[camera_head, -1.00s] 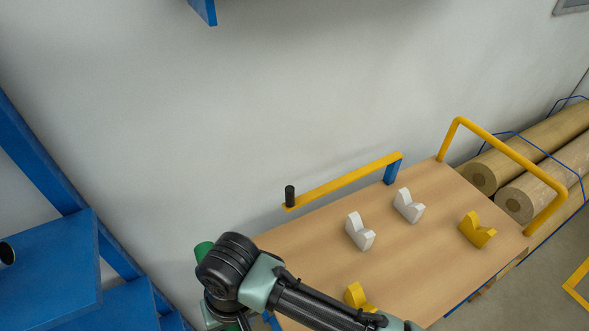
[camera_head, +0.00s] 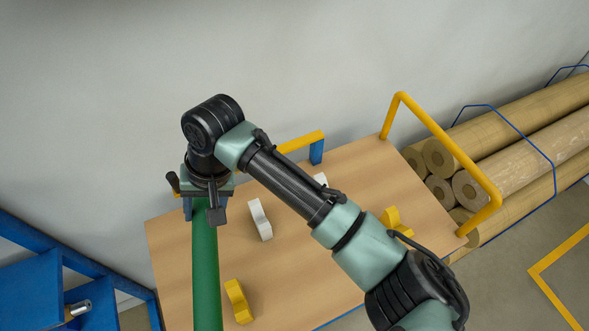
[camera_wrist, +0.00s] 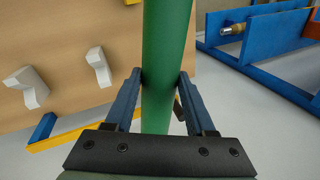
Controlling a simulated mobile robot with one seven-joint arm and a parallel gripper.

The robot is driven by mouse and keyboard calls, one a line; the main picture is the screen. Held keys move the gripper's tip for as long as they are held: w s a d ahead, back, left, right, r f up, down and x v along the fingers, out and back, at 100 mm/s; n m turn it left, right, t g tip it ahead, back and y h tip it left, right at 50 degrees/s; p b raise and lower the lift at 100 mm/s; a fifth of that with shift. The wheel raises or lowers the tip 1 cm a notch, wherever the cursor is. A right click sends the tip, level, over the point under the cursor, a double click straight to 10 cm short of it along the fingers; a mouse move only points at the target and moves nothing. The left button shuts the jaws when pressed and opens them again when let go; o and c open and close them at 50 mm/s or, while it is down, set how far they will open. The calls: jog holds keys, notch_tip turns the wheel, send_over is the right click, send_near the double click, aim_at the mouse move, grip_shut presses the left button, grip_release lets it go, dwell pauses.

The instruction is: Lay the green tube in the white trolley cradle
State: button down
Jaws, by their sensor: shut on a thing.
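My gripper (camera_head: 208,197) is shut on the green tube (camera_head: 206,268). The tube lies to the left of the cradles and runs down past the lower edge of the head view. The wrist view shows both fingers (camera_wrist: 160,80) against the sides of the tube (camera_wrist: 166,45). One white V-shaped block of the cradle (camera_head: 260,219) stands on the trolley top, right of the tube and apart from it. A second white block (camera_head: 321,179) is mostly hidden behind my arm. Both white blocks show at the left in the wrist view (camera_wrist: 28,87) (camera_wrist: 99,66).
The wooden trolley top (camera_head: 180,285) also bears two yellow V blocks (camera_head: 237,301) (camera_head: 393,218). A yellow handle (camera_head: 440,140) rises at its right end, beside large brown rolls (camera_head: 510,130). A blue rack (camera_head: 40,285) stands at lower left. The wall is behind.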

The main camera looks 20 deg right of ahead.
jog(key=w+r+m, duration=0.1)
jog(key=w, duration=0.1)
jog(key=w+r+m+t, duration=0.1)
jog(key=w+r, duration=0.1)
jog(key=w+d+r+m+y+p, duration=0.1)
jog(key=w+r, duration=0.1)
jog(key=w, duration=0.1)
jog(key=shift+t, duration=0.4)
jog(key=w+d+f+m+t+h+p, duration=0.1)
jog(key=w+d+f+m+t, duration=0.1)
jog(key=d+m+t, duration=0.3)
jog(key=w+d+f+m+t+p, duration=0.1)
jog(key=d+f+m, duration=0.2)
jog(key=d, duration=0.4)
jog(key=s+d+f+m+t+h, duration=0.2)
jog(key=s+d+f+m+h, duration=0.1)
jog(key=s+d+f, duration=0.3)
notch_tip(320, 180, down, 3)
jog(key=shift+d+r+m+p, duration=0.1)
jog(key=shift+d+m+p, duration=0.4)
jog(key=shift+d, duration=0.45)
jog(key=shift+a+r, duration=0.1)
jog(key=shift+a, duration=0.05)
jog(key=shift+f+b, duration=3.55)
jog(key=shift+f, duration=0.6)
jog(key=shift+f+b, duration=0.35)
jog(key=shift+f, duration=0.05)
